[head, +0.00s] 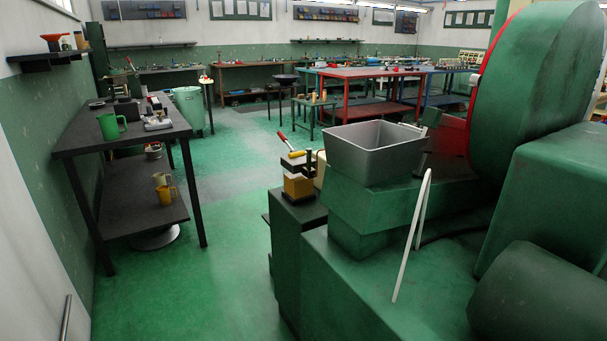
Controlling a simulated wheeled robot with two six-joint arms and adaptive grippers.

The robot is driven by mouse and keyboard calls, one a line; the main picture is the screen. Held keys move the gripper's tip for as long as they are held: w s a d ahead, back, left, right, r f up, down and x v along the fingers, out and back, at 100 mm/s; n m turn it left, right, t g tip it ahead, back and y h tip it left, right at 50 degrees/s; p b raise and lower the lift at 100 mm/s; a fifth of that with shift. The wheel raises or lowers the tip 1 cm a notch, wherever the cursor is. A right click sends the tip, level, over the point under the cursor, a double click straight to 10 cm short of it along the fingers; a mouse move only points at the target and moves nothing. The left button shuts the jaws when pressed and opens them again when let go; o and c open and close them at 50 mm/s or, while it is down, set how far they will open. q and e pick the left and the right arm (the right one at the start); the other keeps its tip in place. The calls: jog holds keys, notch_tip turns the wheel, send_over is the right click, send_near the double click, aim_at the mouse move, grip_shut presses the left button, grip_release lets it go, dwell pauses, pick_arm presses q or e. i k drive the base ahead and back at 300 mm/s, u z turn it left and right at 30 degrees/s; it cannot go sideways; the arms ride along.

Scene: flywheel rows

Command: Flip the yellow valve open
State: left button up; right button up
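A small yellow piece (297,154), possibly the yellow valve's handle, shows at the middle of the head view. It lies roughly level beside a dark clamp-like fitting (309,160). A red-tipped lever (284,137) slants up to the left just above it. A yellow-brown block (298,186) sits under the fitting, on top of a dark green cabinet (297,213). The parts are small, and I cannot tell the valve's position. Neither of my grippers is in view.
A large green machine (380,270) with a flywheel (535,85) fills the right. A grey bin (374,152) stands on it, right of the yellow piece. The green floor (215,240) between is clear.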

aim_at(298, 154)
jog(key=u, duration=0.55)
jog(key=k, duration=1.35)
jog(key=u, duration=0.45)
jog(key=i, duration=1.65)
jog(key=z, duration=1.45)
jog(key=i, duration=0.85)
jog(key=z, duration=1)
